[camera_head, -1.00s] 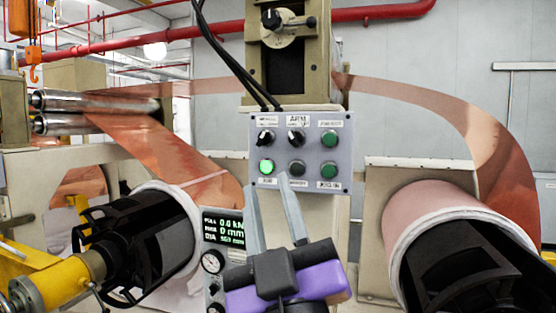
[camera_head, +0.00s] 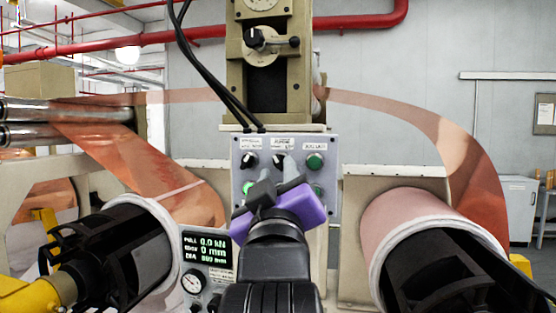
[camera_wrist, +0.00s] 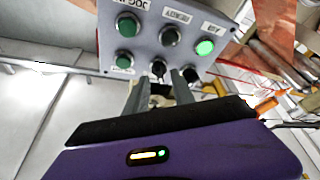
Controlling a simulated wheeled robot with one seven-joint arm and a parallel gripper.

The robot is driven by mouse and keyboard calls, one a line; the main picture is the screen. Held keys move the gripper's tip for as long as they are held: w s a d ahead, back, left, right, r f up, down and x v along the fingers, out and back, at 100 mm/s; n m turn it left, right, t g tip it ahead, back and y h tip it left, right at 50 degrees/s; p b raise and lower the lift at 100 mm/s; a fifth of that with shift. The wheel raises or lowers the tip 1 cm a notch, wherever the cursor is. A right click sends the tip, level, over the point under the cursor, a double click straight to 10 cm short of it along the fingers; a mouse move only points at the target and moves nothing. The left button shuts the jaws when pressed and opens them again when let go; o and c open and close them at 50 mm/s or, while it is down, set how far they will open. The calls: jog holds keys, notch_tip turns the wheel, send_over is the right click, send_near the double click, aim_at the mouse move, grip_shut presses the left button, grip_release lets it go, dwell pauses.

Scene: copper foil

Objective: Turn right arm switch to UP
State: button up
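The grey control panel (camera_head: 233,180) has two black rotary switches and a green button along its top row. The right arm switch appears to be the middle black switch (camera_head: 277,160), under a label only partly readable. My gripper (camera_head: 278,172) reaches up in front of the panel and hides much of its lower row. In the wrist view, where the panel appears upside down, my gripper (camera_wrist: 158,83) is open. Its two grey fingertips lie on either side of the middle switch (camera_wrist: 158,68). Whether they touch it cannot be told.
The left black switch (camera_head: 249,160) and the top right green button (camera_head: 315,161) are close beside the fingers. A display box (camera_head: 207,252) stands lower left. Large copper foil rolls (camera_head: 420,215) flank the panel. Black cables (camera_head: 205,75) hang above it.

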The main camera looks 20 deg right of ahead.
aim_at(280, 162)
jog(key=shift+p+x, duration=0.3)
jog(key=shift+x, duration=1.05)
grip_shut()
